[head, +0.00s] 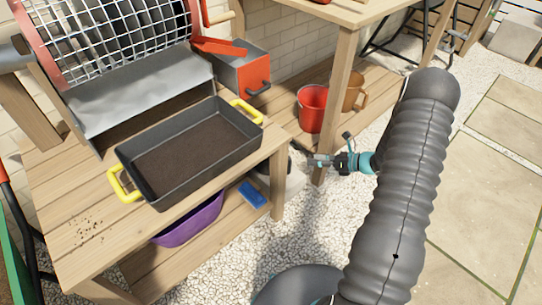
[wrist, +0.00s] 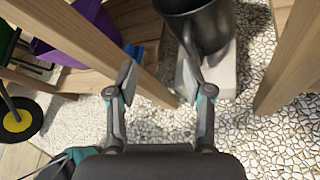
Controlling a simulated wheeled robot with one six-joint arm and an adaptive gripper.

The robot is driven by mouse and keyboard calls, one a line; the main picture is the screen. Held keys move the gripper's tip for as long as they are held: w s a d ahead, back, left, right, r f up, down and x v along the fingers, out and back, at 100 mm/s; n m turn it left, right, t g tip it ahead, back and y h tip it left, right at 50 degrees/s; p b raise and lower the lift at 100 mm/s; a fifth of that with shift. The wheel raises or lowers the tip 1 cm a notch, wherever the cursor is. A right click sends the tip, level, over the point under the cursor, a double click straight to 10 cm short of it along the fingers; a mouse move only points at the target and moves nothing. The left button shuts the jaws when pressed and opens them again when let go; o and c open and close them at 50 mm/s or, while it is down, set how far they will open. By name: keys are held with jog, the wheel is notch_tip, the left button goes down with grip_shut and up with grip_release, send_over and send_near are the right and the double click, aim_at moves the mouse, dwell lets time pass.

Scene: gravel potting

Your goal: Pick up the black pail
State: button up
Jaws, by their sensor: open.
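The black pail (wrist: 203,28) shows at the top of the wrist view, cut off by the frame edge. It stands on a pale slab (wrist: 226,70), and a curved handle shows on its near side. My gripper (wrist: 157,72) is open and empty, short of the pail. The pail lies beyond the right fingertip, not between the fingers. In the head view my gripper (head: 318,161) is low between the two wooden tables.
A wooden leg (wrist: 125,52) runs close by the left finger; another leg (wrist: 287,60) stands at right. A purple tub (head: 190,222) and blue brush (head: 252,194) sit on the lower shelf. A red bucket (head: 312,108) stands behind. Open gravel (head: 240,240) lies in front.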

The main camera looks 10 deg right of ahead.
notch_tip(320, 180, down, 4)
jog(key=w+d+m+t, duration=0.2)
jog(key=m, duration=0.1)
jog(key=shift+h, duration=0.3)
jog(key=shift+s+x, duration=0.2)
jog(key=shift+x, duration=6.4)
jog(key=shift+f, duration=0.2)
jog(key=shift+c, duration=0.2)
jog(key=shift+r, duration=0.1)
grip_shut()
